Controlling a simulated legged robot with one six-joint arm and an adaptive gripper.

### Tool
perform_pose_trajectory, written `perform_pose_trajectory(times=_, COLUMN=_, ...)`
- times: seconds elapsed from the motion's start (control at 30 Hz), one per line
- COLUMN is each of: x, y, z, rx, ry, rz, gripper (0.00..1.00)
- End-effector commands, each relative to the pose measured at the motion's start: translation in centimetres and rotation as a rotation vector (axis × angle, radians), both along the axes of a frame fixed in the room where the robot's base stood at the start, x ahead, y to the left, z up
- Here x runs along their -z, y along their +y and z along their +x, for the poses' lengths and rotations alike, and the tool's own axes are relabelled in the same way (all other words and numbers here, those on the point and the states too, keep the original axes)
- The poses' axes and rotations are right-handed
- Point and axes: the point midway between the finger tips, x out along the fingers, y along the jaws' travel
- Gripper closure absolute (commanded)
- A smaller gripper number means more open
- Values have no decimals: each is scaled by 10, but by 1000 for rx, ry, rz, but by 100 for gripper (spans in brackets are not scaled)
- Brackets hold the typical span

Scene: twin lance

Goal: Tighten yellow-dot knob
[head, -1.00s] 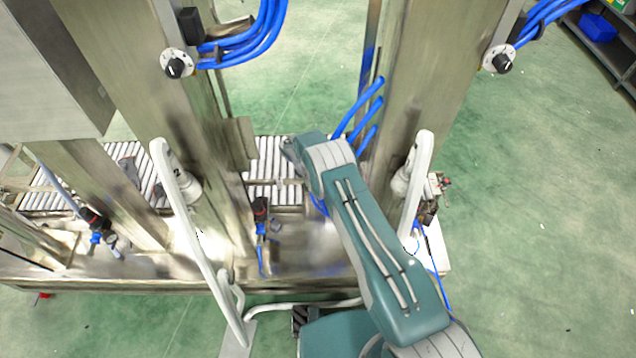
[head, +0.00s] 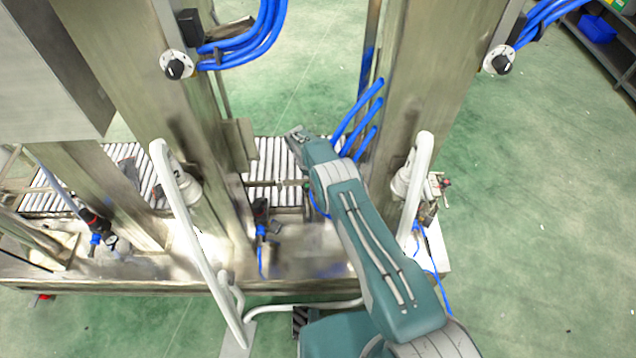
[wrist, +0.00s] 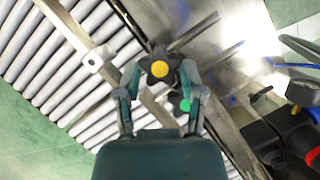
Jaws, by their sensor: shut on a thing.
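The yellow-dot knob (wrist: 159,69) is a dark, lobed knob with a yellow centre, in the middle of the wrist view. My gripper (wrist: 159,82) has one finger on each side of it and is shut on it. A second knob with a green dot (wrist: 185,105) shows just below and to the right, partly hidden by my right finger. In the head view my arm reaches to the roller conveyor between the two steel columns; the knob cannot be made out there.
The roller conveyor (wrist: 75,45) lies to the left in the wrist view, with a metal rail (wrist: 110,108) along it. Black fittings (wrist: 285,135) stand at the right. In the head view, steel columns (head: 430,70), blue hoses (head: 362,118) and white handles (head: 195,245) flank the arm.

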Motion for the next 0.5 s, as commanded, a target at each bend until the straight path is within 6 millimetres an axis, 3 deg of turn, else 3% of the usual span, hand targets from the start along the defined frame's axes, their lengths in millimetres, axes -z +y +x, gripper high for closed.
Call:
perform_pose_trajectory(times=0.3, x=-1, y=1, z=2, rx=-1, ry=-9, rz=3, gripper=96)
perform_pose_trajectory(times=0.33, x=-1, y=1, z=2, rx=-1, ry=-9, rz=4, gripper=35)
perform_pose_trajectory(times=0.4, x=-1, y=1, z=2, rx=-1, ry=-8, rz=3, gripper=14)
perform_pose_trajectory(times=0.5, x=-1, y=1, z=1, rx=-2, ry=-6, rz=2, gripper=14)
